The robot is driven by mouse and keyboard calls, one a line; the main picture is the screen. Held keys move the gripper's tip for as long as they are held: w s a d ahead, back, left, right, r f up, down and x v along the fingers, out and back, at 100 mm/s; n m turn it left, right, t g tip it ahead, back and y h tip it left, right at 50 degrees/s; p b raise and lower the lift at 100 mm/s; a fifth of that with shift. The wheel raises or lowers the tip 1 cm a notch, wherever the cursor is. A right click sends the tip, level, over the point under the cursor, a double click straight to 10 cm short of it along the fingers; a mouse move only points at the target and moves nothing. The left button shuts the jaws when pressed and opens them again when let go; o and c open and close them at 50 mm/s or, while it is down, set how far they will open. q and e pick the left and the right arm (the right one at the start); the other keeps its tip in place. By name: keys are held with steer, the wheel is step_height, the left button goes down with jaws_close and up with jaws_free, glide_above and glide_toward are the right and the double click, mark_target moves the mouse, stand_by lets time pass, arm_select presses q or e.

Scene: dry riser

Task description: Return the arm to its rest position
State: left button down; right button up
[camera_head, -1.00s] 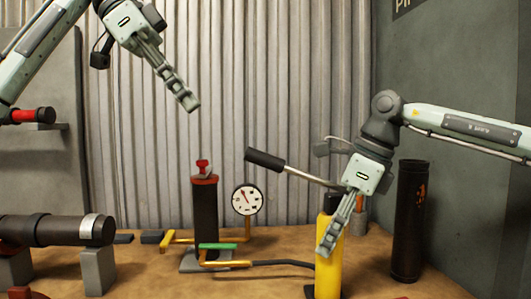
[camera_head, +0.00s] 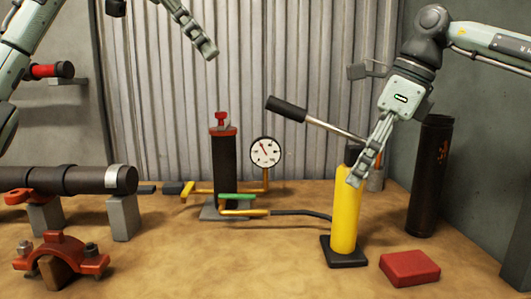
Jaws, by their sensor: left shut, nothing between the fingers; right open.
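My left gripper (camera_head: 207,50) hangs at the top of the view, shut and empty, in front of the corrugated wall and well above the table. My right gripper (camera_head: 358,179) points down and left, in front of the upper part of the yellow hand pump (camera_head: 345,222); I cannot tell whether it touches the pump. It holds nothing that I can see. The pump stands upright on a dark base, and its black-handled lever (camera_head: 287,108) slopes up to the left. The rest position itself is not marked in view.
A dark riser with a red top (camera_head: 224,172) and a pressure gauge (camera_head: 265,152) stand mid-table. A dark pipe (camera_head: 70,180) lies on blocks at left, behind a red clamp (camera_head: 62,258). A black cylinder (camera_head: 428,180) and red block (camera_head: 410,267) are at right.

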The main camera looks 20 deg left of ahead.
mark_target(349, 186)
steer(key=v, duration=0.7)
steer(key=shift+r, duration=0.25)
steer(key=x, duration=1.2)
steer(key=shift+d+f, duration=0.1)
steer(key=shift+d, duration=0.05)
arm_select(q)
steer(key=shift+x, duration=0.85)
steer(key=shift+r, duration=0.1)
